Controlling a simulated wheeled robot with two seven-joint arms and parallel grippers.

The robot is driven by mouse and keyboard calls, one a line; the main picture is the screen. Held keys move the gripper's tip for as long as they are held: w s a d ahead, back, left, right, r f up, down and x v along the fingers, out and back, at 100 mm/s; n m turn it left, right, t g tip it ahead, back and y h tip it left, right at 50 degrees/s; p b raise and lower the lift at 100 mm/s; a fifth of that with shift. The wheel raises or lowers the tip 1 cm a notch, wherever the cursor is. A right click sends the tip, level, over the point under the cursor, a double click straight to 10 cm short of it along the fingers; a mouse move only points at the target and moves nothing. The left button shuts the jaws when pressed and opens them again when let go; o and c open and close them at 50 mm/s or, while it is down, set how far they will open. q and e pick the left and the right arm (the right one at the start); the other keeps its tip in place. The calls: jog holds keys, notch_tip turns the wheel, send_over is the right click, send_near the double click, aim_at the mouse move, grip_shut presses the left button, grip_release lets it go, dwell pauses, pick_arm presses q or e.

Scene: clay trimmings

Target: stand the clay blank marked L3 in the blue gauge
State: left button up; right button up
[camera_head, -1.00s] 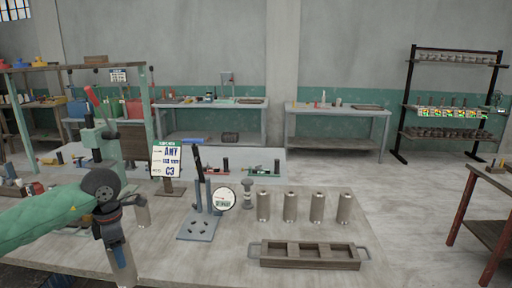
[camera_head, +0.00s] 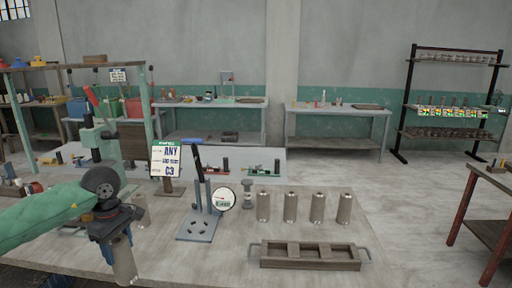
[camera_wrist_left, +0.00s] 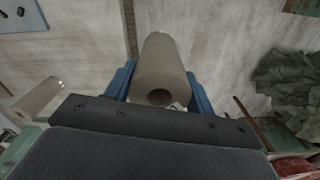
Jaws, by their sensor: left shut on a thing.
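My left gripper (camera_head: 121,246) is shut on a grey cylindrical clay blank (camera_head: 124,264), held tilted over the near left of the table. In the left wrist view the blank (camera_wrist_left: 162,70) lies between the blue fingers, its holed end towards the camera. No L3 mark is readable on it. The blue-grey gauge (camera_head: 197,225), a base plate with holes and dark uprights, stands to the right, apart from the gripper; a round dial (camera_head: 223,198) is beside its uprights. My right gripper is not in view.
Several similar blanks (camera_head: 290,207) stand in a row right of the gauge. A wooden tray (camera_head: 311,265) with handles lies in front of them. A sign (camera_head: 165,160) stands behind the gauge. Another blank (camera_head: 139,203) stands partly hidden behind my gripper. Table between gripper and gauge is clear.

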pick_arm(q)
jog(key=m, duration=0.2)
jog(key=w+m, duration=0.1)
jog(key=shift+w+a+f+m, duration=0.1)
jog(key=shift+a+m, duration=0.05)
jog(key=shift+m, duration=0.25)
jog(key=m, duration=0.2)
jog(key=shift+w+d+f+m, duration=0.2)
jog(key=shift+w+d+m, duration=0.05)
jog(key=shift+w+m, duration=0.05)
jog(key=s+d+f+m, duration=0.2)
jog(key=d+f+m, duration=0.2)
jog(key=d+f, duration=0.4)
jog(key=s+d+f+m, duration=0.2)
jog(key=d+f+m, duration=0.2)
jog(key=d+f, duration=0.3)
notch_tip(320, 180, down, 2)
jog(key=shift+s+d+f, duration=0.25)
jog(key=shift+d, duration=0.15)
